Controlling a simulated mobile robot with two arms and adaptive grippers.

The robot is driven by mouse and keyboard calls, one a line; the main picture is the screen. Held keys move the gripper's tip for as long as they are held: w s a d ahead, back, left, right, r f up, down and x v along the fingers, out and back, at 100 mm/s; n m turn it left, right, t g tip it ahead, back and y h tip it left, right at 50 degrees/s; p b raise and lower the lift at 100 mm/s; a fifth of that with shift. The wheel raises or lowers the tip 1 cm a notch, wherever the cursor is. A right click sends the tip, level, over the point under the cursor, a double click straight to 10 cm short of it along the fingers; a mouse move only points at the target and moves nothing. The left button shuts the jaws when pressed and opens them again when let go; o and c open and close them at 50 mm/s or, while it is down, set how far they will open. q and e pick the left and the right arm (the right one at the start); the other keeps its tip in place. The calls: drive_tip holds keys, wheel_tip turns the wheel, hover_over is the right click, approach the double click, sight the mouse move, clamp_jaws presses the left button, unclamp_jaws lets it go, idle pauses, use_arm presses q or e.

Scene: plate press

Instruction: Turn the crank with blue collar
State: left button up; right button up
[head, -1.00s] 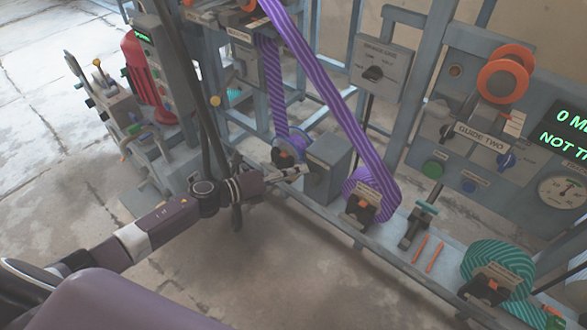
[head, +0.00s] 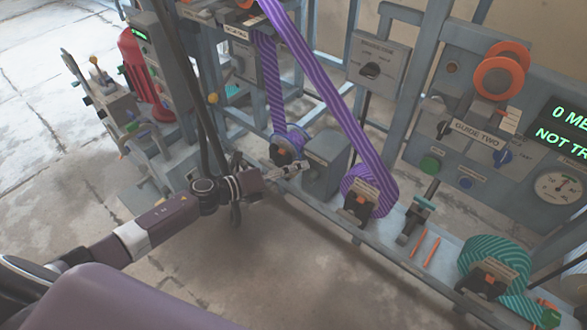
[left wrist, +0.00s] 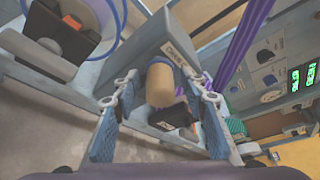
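The left wrist view shows a tan crank handle (left wrist: 159,84) on the side of a grey box. A small bluish-purple part (left wrist: 181,92) shows beside it; I cannot tell whether it is the blue collar. My left gripper (left wrist: 161,90) is open, with one finger on each side of the handle and gaps visible. In the head view my left gripper (head: 290,168) is at the left side of the grey box (head: 326,165). The crank is hidden or too small to tell there. My right gripper is not in view.
A purple striped web runs down to a purple roll (head: 354,192) right of the box. A teal striped roll (head: 497,256) and two orange sticks (head: 431,246) lie further right. The machine's lower rail is close to my gripper. The floor in front is clear.

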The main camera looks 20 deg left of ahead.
use_arm(q)
drive_tip(key=shift+s+a+r, duration=0.1)
drive_tip(key=shift+s+a, duration=0.3)
drive_tip(key=v, duration=1.1)
drive_tip(key=shift+w, duration=0.1)
idle(1.1)
